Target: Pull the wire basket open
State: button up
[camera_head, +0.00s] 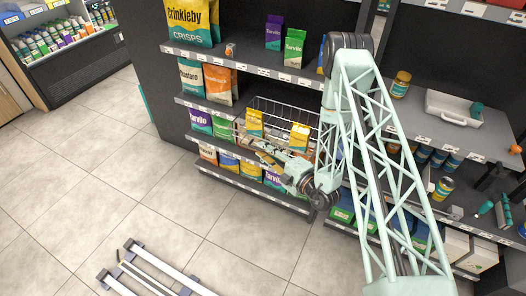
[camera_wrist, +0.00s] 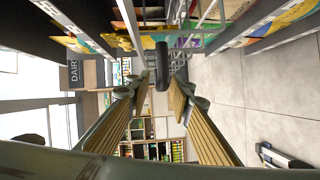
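The wire basket (camera_head: 285,106) sits on a middle shelf, with small yellow bags (camera_head: 299,137) in it. Its thin white wires (camera_wrist: 210,12) also show at the top of the wrist view. My gripper (camera_head: 262,152) is at the basket's front, just below its front edge. In the wrist view my two ribbed tan fingers (camera_wrist: 160,84) are apart. A dark, rounded grip (camera_wrist: 162,62), seemingly the basket's handle, stands between their tips. A gap shows on its left side; whether the right finger touches it I cannot tell.
Shelves above and below hold crisp bags (camera_head: 190,77) and other packets. My arm hides part of the shelving to the right. A white tray (camera_head: 453,108) lies on the right counter. The tiled floor (camera_head: 120,180) in front is largely clear.

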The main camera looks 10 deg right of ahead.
jog(key=shift+s+d, duration=0.1)
jog(key=f+v, duration=0.1)
jog(key=v, duration=1)
jog(key=shift+s+r, duration=0.3)
jog(key=shift+r, duration=0.25)
jog(key=shift+d, duration=0.15)
dwell(0.5)
